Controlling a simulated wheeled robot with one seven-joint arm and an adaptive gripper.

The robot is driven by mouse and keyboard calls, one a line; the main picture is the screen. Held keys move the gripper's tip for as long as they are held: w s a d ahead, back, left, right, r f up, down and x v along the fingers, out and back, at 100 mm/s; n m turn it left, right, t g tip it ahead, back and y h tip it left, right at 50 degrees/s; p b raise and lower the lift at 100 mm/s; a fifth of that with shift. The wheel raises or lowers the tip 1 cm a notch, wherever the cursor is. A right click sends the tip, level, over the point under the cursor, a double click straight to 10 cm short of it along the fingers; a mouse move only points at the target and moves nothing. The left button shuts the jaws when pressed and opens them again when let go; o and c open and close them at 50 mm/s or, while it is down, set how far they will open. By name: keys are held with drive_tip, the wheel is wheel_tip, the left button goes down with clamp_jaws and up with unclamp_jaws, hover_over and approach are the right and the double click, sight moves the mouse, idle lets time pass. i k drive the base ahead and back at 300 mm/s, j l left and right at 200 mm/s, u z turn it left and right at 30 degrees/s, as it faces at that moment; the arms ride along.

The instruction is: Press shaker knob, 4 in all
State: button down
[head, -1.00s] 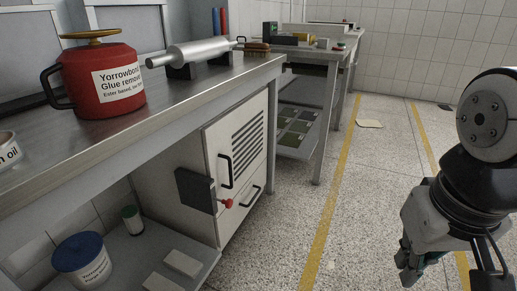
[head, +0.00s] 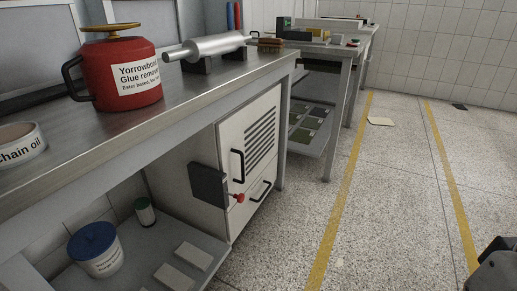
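A red can (head: 112,75) labelled as glue remover stands upright on the metal workbench at the upper left. It has a black side handle. A round gold-coloured knob (head: 110,27) sits on top of it, with nothing touching it. No other thing in view looks like a shaker knob, apart from a small red knob (head: 239,198) beside a dark box on the white cabinet. Only a dark piece of my arm shows at the lower right corner. My gripper itself is out of the picture.
A chain oil tub (head: 20,146) stands at the bench's left end. A blue-lidded bucket (head: 96,250) is on the lower shelf.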

sight(240, 198)
drive_tip(key=i+u, duration=0.1)
drive_tip(key=u, duration=0.3)
drive_tip(key=i+u, duration=0.1)
drive_tip(key=u, duration=0.25)
drive_tip(key=i+u, duration=0.1)
drive_tip(key=u, duration=0.65)
drive_tip(key=i+l, duration=0.05)
